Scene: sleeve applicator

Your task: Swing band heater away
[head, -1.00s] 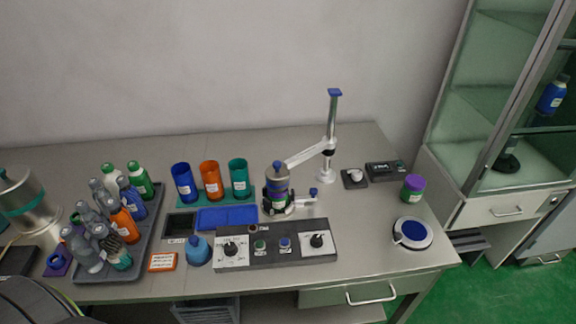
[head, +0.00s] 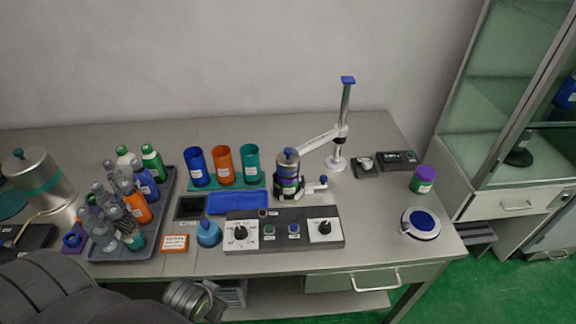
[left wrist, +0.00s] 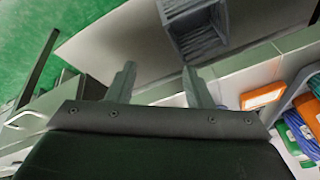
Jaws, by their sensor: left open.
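The band heater (head: 288,162) appears as a grey ring at the end of a white swing arm (head: 318,139) on an upright post (head: 345,105) with a blue top. It sits around or directly over the upper part of a bottle with a blue top standing in a dark holder (head: 289,193); I cannot tell exactly how they overlap. My left arm enters the head view at the lower left, in front of the bench and well away from the heater. My left gripper (left wrist: 160,84) is open and empty in the left wrist view. My right gripper is not in view.
A control panel (head: 282,238) with knobs lies in front of the holder. A grey tray (head: 160,205) of several bottles stands left; blue, orange and teal cups (head: 224,165) stand behind a blue mat (head: 238,204). The bench behind the post is clear.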

